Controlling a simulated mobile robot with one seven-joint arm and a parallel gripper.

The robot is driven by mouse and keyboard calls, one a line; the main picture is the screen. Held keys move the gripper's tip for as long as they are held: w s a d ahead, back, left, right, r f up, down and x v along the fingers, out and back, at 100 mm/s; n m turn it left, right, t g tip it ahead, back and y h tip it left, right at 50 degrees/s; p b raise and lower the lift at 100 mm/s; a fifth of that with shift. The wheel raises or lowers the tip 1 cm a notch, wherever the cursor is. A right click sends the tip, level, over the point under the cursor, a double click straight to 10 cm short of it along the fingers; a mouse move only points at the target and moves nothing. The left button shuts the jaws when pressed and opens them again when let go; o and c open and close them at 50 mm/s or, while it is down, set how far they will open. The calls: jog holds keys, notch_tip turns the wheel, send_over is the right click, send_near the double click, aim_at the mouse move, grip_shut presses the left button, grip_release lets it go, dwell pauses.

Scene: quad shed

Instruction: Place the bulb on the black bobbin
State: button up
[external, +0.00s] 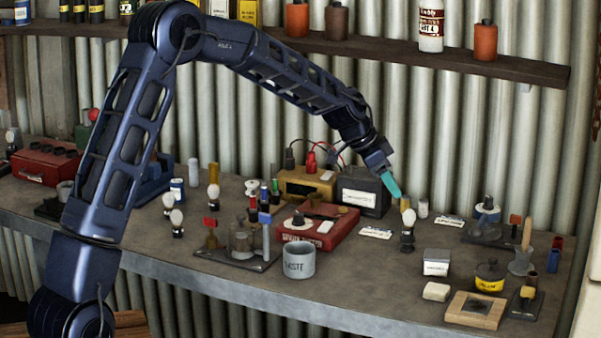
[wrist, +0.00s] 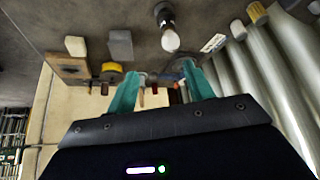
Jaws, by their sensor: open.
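A white bulb (external: 408,217) stands upright on a small dark base on the bench, right of centre. A bulb in a dark holder also shows in the wrist view (wrist: 170,39), beyond the fingers. My gripper (external: 391,185) is above the bench, up and slightly left of this bulb and apart from it. In the wrist view its two teal fingers (wrist: 160,82) are spread with nothing held between them. More white bulbs on dark bases (external: 177,218) stand to the left. I cannot tell for sure which small dark thing is the black bobbin.
A grey waste cup (external: 299,262), a red box (external: 318,240) and a black box with leads (external: 363,193) stand left of my gripper. A wooden frame (external: 475,310) and yellow tin (external: 489,277) are front right. The corrugated wall (external: 470,130) rises behind. Bench around the nearest bulb is fairly clear.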

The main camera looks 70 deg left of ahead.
jog(key=s+d+r+g, duration=0.1)
jog(key=s+d+r, duration=0.7)
jog(key=s+d, duration=0.3)
jog(key=s+d+r, duration=0.8)
jog(key=s+d, duration=0.2)
jog(key=d, duration=0.2)
jog(key=s+d+f+n, duration=0.1)
jog(key=s+d, duration=0.2)
jog(key=s, duration=0.7)
jog(key=s+d+f+n+y, duration=0.1)
jog(key=s+d, duration=0.2)
jog(key=s, duration=0.7)
jog(key=s+d, duration=0.3)
jog(key=s, duration=0.7)
jog(key=shift+s+d+f+n+g+y, duration=0.25)
jog(key=shift+s+f+n+g+y, duration=0.05)
jog(key=shift+s+f+n, duration=0.1)
